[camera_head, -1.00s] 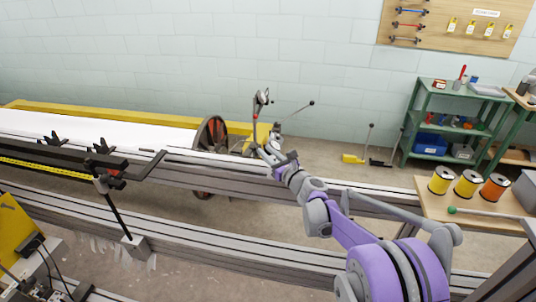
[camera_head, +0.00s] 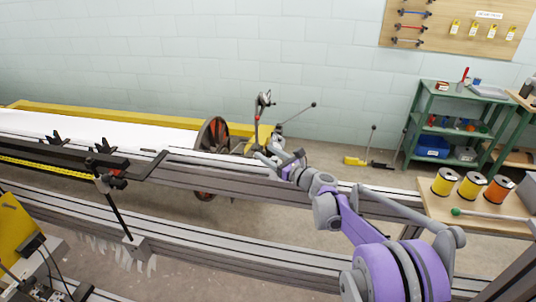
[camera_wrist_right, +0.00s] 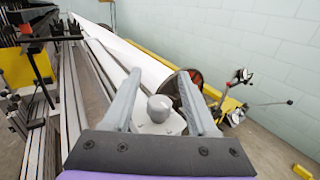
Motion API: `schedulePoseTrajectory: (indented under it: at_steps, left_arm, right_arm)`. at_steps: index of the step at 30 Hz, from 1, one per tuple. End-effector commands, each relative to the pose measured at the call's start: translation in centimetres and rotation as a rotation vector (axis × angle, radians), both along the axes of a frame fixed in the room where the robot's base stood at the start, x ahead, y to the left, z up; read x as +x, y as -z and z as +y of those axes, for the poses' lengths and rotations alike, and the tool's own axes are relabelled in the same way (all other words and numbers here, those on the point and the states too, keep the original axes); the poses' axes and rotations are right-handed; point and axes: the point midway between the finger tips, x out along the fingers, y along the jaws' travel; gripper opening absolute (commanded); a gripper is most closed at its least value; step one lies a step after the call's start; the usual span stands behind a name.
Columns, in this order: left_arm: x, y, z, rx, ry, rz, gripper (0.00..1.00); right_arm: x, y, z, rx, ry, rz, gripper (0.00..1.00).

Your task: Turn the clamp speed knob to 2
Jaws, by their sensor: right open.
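A round grey knob (camera_wrist_right: 158,108) stands up from a pale plate (camera_wrist_right: 163,125) in the right wrist view. It appears between the two grey fingers of my right gripper (camera_wrist_right: 157,80), with gaps on both sides. The fingers are spread and hold nothing. In the head view my right gripper (camera_head: 272,158) is by the far beam, near the red and black wheel. The knob cannot be made out there, and no markings on it can be read. My left gripper is not in view.
The wheel (camera_head: 212,135) and a lever with a dark tip (camera_head: 297,114) stand beyond the gripper. A long rail (camera_head: 215,240) runs across the front. A wooden table (camera_head: 450,205) with several thread spools and a green shelf (camera_head: 443,120) are at the right.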

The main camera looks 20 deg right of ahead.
Motion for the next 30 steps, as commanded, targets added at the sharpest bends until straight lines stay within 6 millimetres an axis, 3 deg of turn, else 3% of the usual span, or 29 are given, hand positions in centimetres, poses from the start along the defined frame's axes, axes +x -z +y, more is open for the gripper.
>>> schedulePoseTrajectory:
  at_steps: [7,15,21,30]
  left_arm:
    - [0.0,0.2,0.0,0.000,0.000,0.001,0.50]
    - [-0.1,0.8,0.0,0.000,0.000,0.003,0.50]
    - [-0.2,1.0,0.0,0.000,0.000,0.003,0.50]
    - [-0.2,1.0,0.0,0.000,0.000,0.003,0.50]
  right_arm:
    - [-1.5,0.0,-0.8,-0.001,0.001,0.000,0.58]
    - [-6.4,0.1,-3.2,-0.001,0.003,0.000,0.58]
    - [-9.0,0.0,-4.4,0.000,0.002,0.000,0.58]
    - [-9.8,0.0,-4.7,0.000,0.000,0.000,0.58]
